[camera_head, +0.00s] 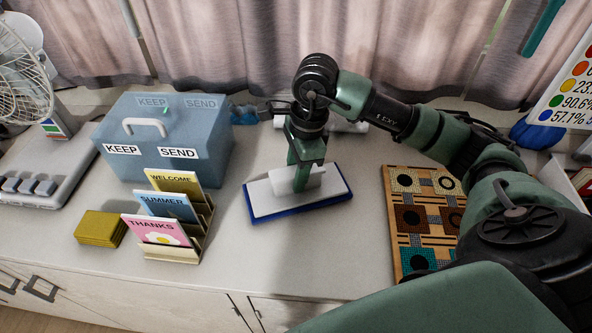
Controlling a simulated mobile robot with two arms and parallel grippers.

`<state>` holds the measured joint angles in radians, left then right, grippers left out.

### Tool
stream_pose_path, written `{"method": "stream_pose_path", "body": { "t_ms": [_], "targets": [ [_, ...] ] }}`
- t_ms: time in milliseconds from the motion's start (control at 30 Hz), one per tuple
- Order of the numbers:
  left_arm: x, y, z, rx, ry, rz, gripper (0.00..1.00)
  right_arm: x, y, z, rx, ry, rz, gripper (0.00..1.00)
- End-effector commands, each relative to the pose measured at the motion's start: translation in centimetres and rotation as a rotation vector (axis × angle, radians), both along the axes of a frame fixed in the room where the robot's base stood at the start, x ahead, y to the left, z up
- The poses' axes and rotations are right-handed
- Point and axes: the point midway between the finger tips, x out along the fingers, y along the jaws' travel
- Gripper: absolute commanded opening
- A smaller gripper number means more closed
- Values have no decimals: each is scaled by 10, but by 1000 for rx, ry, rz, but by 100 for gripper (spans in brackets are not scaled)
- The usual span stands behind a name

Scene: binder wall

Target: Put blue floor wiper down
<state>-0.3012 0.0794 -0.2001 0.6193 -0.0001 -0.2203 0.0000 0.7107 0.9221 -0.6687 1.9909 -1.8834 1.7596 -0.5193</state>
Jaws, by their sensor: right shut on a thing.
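The blue floor wiper (333,199) has a flat white top with a raised light block and a blue underside rim. It is at the middle of the counter (265,268) in the head view, turned slightly. My right gripper (298,184) comes down from above and is shut on the raised block of the wiper. The fingers partly hide that block. The wiper is at or just above the counter top; I cannot tell whether it touches. My left gripper is not in view.
Left of the wiper stand a card rack (188,211), a yellow block (100,229) and a blue KEEP/SEND box (165,140). A patterned board (403,190) lies on the right. A fan (22,80) is at far left. Bare counter lies in front of the wiper.

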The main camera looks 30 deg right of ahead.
Motion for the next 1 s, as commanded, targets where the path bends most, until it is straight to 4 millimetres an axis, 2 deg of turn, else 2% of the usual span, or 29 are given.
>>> {"method": "stream_pose_path", "body": {
  "t_ms": [267, 300, 367, 667, 767, 800, 867, 1000],
  "targets": [
    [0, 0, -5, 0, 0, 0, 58, 0, 0, -3, 1, -1, 1, 0],
    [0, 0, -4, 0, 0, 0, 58, 0, 0, -3, 0, 0, 1, 42],
    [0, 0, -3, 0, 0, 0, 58, 0, 0, -2, 0, 0, 1, 58],
    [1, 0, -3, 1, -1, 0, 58, 0, 0, -1, 0, 0, 0, 58],
    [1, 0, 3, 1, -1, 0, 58, 0, 0, 3, 0, 0, 0, 58],
    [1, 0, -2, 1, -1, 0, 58, 1, -1, 5, 0, -2, 0, 58],
    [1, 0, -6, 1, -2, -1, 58, 1, -2, 13, 1, -5, 0, 58],
    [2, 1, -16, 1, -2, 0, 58, 1, -6, 41, 0, -8, 0, 58]
  ]
}}
